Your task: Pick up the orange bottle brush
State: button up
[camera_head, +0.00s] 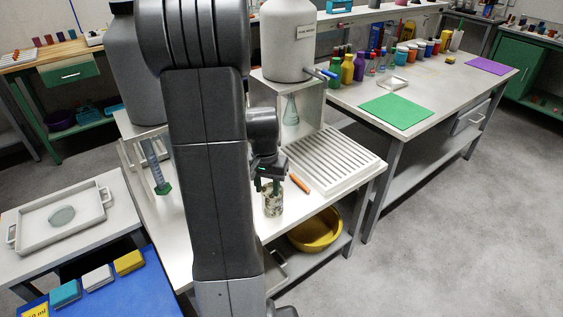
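A slim orange item (299,183), which looks like the orange bottle brush, lies on the white bench just in front of the slatted drying rack. Its bristles are too small to make out. My gripper (268,185) points down a little to the left of the orange item and apart from it in the picture. It is over or just behind a mottled cup (273,206) on the bench. The fingers are small and dark, and their gap is unclear. My arm hides the middle of the bench.
A blue cylinder with a green base (162,188) stands left of my arm. A yellow basin (316,232) sits on the lower shelf.

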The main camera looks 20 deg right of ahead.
aim_at(298, 182)
jog(key=l+u, duration=0.15)
jog(key=u, duration=0.2)
jog(key=l+u, duration=0.1)
jog(key=u, duration=0.3)
jog(key=l+u, duration=0.15)
jog(key=u, duration=0.2)
jog(key=l+u, duration=0.1)
jog(key=l, duration=0.35)
jog(key=k+l+u, duration=0.15)
jog(key=l, duration=0.25)
jog(key=l+u, duration=0.1)
jog(key=l, duration=0.35)
jog(key=k+l+u, duration=0.1)
jog(key=l, duration=0.3)
jog(key=k+l+u, duration=0.15)
jog(key=l, duration=0.25)
jog(key=k+l+u, duration=0.1)
jog(key=l, duration=0.25)
jog(key=k, duration=0.1)
